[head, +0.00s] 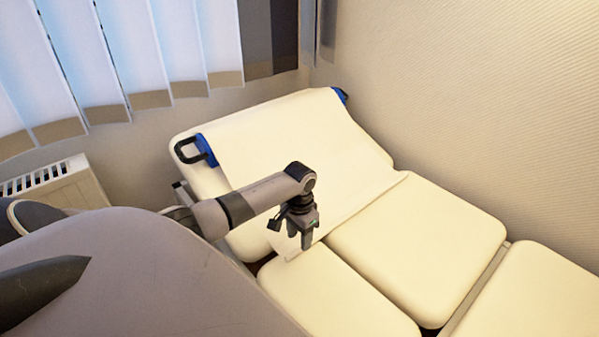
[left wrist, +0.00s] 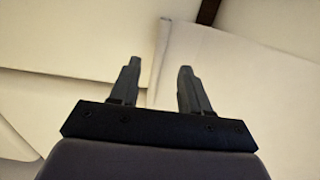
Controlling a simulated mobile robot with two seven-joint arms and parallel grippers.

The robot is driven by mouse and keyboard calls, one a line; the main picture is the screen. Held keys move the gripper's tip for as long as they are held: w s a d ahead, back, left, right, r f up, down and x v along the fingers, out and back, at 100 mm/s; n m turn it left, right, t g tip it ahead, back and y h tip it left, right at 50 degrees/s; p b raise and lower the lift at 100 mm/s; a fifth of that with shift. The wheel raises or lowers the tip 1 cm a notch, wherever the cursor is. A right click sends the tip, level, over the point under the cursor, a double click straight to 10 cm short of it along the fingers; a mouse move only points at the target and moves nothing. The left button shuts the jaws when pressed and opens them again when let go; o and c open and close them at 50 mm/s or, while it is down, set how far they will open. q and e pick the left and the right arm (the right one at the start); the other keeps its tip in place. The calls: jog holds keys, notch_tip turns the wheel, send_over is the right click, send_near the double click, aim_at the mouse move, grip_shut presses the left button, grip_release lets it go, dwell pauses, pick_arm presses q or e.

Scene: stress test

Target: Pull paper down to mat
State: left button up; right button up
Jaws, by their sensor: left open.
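The cream paper (head: 290,150) lies over the raised head part of a padded couch, from the blue-ended roll holder at its top down to a free edge near the seat pads. My left gripper (head: 306,243) points down over the lower end of the paper, close to its edge. In the left wrist view the two fingers (left wrist: 157,75) are apart with nothing held between them. The paper edge (left wrist: 162,50) runs near the fingertips; I cannot tell whether they touch it. No separate mat can be told apart from the cream pads (head: 415,240). My right gripper is not in view.
Blue holder ends (head: 206,150) with a dark handle stand at the couch's top. A radiator (head: 60,185) and window blinds (head: 120,60) are at left. A wall borders the couch at right. The lower pads (head: 535,290) are clear.

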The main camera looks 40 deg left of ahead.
aim_at(299, 247)
pick_arm(q)
jog(key=shift+f, duration=1.75)
grip_shut()
